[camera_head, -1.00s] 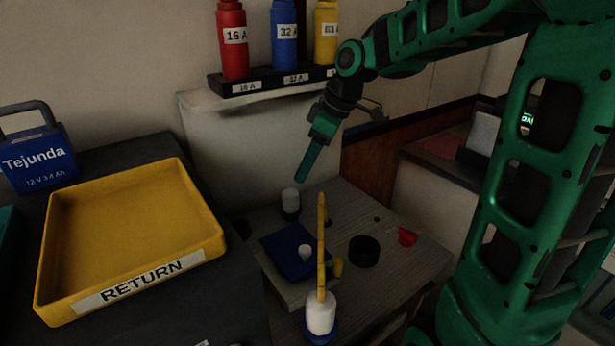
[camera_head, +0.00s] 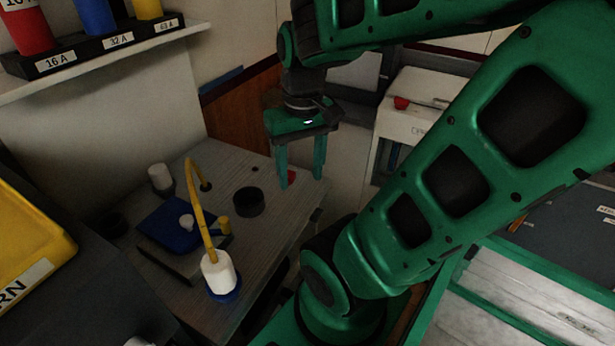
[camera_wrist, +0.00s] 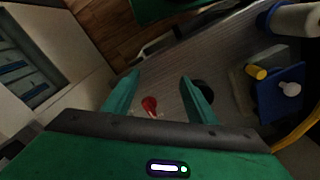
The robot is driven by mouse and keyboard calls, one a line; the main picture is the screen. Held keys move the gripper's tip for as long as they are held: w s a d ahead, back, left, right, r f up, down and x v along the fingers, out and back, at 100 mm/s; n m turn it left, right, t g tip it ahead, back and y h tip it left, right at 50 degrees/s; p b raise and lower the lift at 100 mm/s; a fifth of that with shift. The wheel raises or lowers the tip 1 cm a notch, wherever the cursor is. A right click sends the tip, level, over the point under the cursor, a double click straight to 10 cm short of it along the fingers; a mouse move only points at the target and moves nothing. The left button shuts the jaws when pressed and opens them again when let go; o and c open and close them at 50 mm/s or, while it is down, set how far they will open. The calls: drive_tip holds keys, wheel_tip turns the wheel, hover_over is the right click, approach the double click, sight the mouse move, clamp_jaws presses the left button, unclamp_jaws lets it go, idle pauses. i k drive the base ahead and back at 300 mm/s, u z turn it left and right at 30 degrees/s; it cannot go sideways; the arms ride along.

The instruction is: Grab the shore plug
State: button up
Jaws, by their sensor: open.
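The shore plug, a white cylinder with a blue collar (camera_head: 218,272), is at the near edge of the grey table with a yellow cable rising from its top. It also shows at the upper right of the wrist view (camera_wrist: 294,20), partly cut off. My gripper (camera_head: 300,180) points down with its fingers apart, to the right of the plug and farther back, near the table's right edge.
A blue socket plate (camera_head: 165,226) with a white knob and a yellow piece (camera_head: 224,226) sits behind the plug. A black ring (camera_head: 248,202), a red piece (camera_wrist: 149,103) and a white-topped cylinder (camera_head: 160,178) are on the table (camera_head: 262,225). A yellow tray (camera_head: 30,240) is at left.

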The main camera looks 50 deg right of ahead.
sight(224, 283)
drive_tip(key=u, duration=0.05)
drive_tip(key=k, duration=0.5)
drive_tip(key=z, duration=1.3)
drive_tip(key=k, duration=0.95)
